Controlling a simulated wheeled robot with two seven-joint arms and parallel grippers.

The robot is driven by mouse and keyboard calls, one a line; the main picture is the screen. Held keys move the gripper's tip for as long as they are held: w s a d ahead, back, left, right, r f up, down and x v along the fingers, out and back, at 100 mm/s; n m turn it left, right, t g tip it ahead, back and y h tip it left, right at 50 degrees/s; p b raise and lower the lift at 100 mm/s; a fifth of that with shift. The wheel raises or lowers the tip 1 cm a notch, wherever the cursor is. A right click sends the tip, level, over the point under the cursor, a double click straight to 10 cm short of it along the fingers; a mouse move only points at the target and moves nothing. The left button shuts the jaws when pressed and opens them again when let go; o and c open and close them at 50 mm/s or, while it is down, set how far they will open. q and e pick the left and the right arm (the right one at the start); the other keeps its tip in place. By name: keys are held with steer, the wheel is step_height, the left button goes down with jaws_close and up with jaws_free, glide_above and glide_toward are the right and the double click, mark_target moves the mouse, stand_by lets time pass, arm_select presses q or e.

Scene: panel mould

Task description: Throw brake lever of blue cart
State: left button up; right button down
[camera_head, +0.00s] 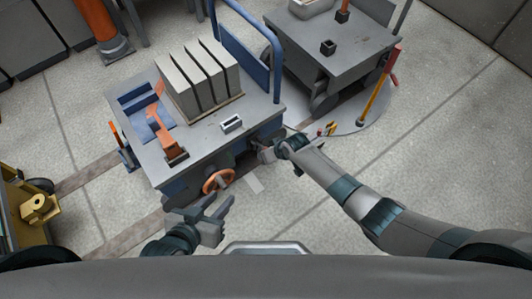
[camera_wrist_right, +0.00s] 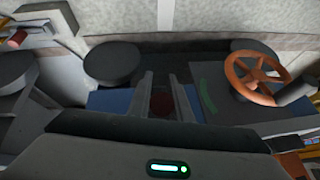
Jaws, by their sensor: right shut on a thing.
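The blue cart (camera_head: 205,120) has a grey top and stands at the centre of the head view. My right gripper (camera_head: 262,148) is at the cart's near right corner, low by its side. In the right wrist view its fingers (camera_wrist_right: 160,95) are shut on a dark red grip (camera_wrist_right: 162,104), which looks like the end of the brake lever. The rest of the lever is hidden. My left gripper (camera_head: 224,204) is open and empty, in front of the cart and below the orange handwheel (camera_head: 218,181).
Several grey slabs (camera_head: 198,80) and an orange clamp-like part (camera_head: 160,130) sit on the cart. A grey cart (camera_head: 335,60) stands behind at right, near a yellow lever with a red end (camera_head: 378,85). A yellow machine (camera_head: 38,208) is at left. Floor at right is clear.

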arm_select(q)
steer(key=shift+s+a+f+g, duration=0.2)
steer(key=shift+s+f+g, duration=0.1)
steer(key=shift+s, duration=0.1)
arm_select(e)
steer(key=c, duration=1.6)
jaws_free()
steer(key=shift+r, duration=0.15)
